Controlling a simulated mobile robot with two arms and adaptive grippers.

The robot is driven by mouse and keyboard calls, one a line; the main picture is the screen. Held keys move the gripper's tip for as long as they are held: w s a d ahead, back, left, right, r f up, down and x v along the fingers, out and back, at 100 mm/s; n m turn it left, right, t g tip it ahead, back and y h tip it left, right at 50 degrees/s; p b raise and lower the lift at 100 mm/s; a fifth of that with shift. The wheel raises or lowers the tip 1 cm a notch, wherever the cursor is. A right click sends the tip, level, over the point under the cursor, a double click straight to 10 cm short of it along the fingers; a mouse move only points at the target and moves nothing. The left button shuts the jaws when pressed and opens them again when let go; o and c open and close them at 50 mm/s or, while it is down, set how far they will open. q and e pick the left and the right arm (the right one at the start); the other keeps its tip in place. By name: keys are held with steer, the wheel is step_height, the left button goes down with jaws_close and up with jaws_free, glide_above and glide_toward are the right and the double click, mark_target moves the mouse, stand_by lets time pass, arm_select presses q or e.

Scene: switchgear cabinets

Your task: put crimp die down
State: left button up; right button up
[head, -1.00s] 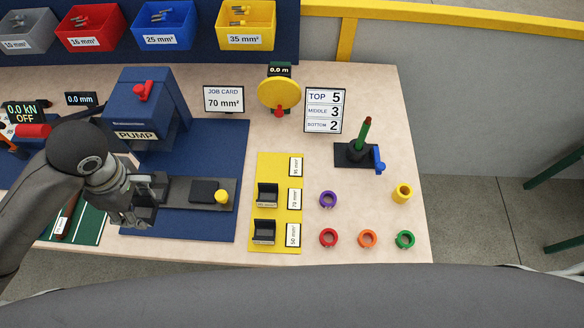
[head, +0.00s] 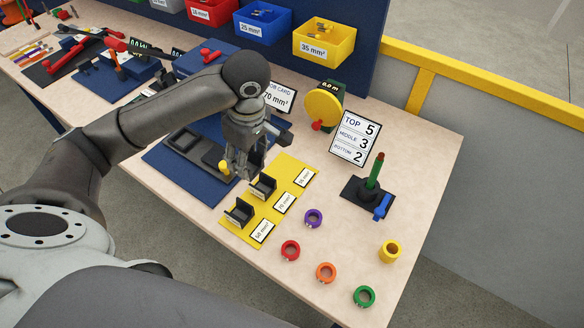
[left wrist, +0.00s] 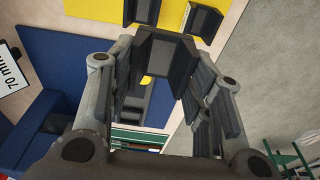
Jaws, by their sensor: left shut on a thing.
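My left gripper (head: 236,168) hangs over the left edge of the yellow mat, by the blue press base. In the left wrist view its fingers (left wrist: 163,75) are shut on a dark grey crimp die (left wrist: 165,58). In the head view the gripper hides this die. Two similar dies, a nearer one (head: 238,213) and a farther one (head: 263,186), sit on the yellow mat (head: 284,166) beside the lower two labels. The mat's far place, beside the top label (head: 304,176), looks bare. My right gripper is not in view.
Purple (head: 313,218), red (head: 290,250), orange (head: 326,272), green (head: 364,296) and yellow (head: 390,251) rings stand on the table at right. A black stand (head: 368,192) with a green post is behind them. A sign (head: 355,138) and yellow disc (head: 322,106) stand at the back.

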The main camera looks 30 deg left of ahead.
arm_select(q)
steer(key=w+f, duration=0.2)
steer(key=w, duration=0.2)
steer(key=w+d+f+p, duration=0.1)
steer(key=w+f, duration=0.2)
steer(key=w, duration=0.1)
steer(key=w+d+f+p, duration=0.1)
steer(key=w+f, duration=0.2)
steer(key=shift+w+f, duration=0.15)
steer(key=shift+w, duration=0.25)
steer(key=shift+w+d+f, duration=0.1)
steer(key=shift+w+f, duration=0.45)
steer(key=shift+f, duration=0.1)
step_height(320, 180, down, 3)
steer(key=shift+s+r+p, duration=0.1)
steer(key=shift+p, duration=0.35)
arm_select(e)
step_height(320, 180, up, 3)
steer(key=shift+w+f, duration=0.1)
arm_select(q)
steer(key=shift+f, duration=0.2)
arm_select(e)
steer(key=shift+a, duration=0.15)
arm_select(q)
steer(key=o, duration=1.4)
steer(key=shift+c, duration=0.2)
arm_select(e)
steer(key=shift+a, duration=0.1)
